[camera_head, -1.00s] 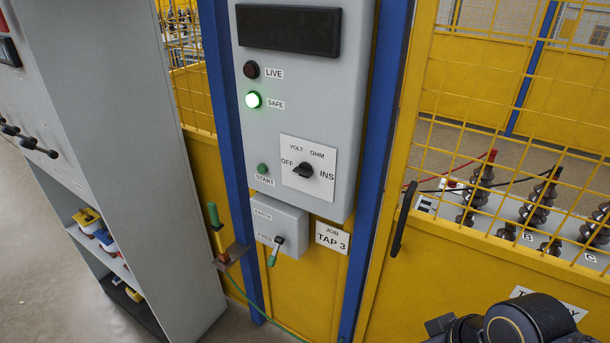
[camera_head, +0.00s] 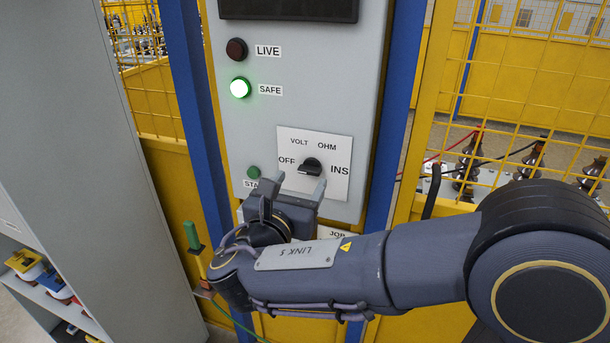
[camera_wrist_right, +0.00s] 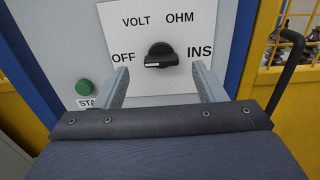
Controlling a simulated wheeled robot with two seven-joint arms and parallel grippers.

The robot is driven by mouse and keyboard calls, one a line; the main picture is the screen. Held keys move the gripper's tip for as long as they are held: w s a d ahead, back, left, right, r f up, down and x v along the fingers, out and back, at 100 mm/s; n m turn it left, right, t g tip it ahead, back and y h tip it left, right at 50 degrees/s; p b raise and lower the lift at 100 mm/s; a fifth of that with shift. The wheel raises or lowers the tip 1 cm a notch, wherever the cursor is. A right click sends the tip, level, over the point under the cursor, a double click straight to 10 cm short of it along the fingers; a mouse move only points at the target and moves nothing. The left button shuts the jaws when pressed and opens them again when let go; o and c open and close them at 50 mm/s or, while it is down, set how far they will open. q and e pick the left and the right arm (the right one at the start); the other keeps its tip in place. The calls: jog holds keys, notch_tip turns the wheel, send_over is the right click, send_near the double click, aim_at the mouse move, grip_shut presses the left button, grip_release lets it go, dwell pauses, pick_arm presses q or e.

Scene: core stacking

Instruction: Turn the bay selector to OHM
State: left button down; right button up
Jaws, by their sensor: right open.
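The bay selector is a black knob (camera_head: 311,168) on a white plate (camera_head: 287,184) marked OFF, VOLT, OHM and INS. Its bar lies about level, and its pale mark seems to be at the OFF side; the knob also shows in the right wrist view (camera_wrist_right: 161,56). My right gripper (camera_head: 293,195) is open and empty, just below and in front of the knob. In the right wrist view its two fingers (camera_wrist_right: 160,72) stand left and right of the knob, apart from it. My left gripper is not in view.
A lit green SAFE lamp (camera_head: 240,88) and a dark LIVE lamp (camera_head: 237,50) sit above the plate. The green START button (camera_head: 254,172) is close to the left finger. Blue posts (camera_head: 188,110) and yellow mesh fencing (camera_head: 500,90) flank the panel; a grey cabinet (camera_head: 75,130) stands left.

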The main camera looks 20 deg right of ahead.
aim_at(308, 172)
jog(key=shift+x, duration=1.9)
jog(key=shift+d, duration=0.1)
jog(key=c, duration=1)
jog(key=shift+f, duration=0.1)
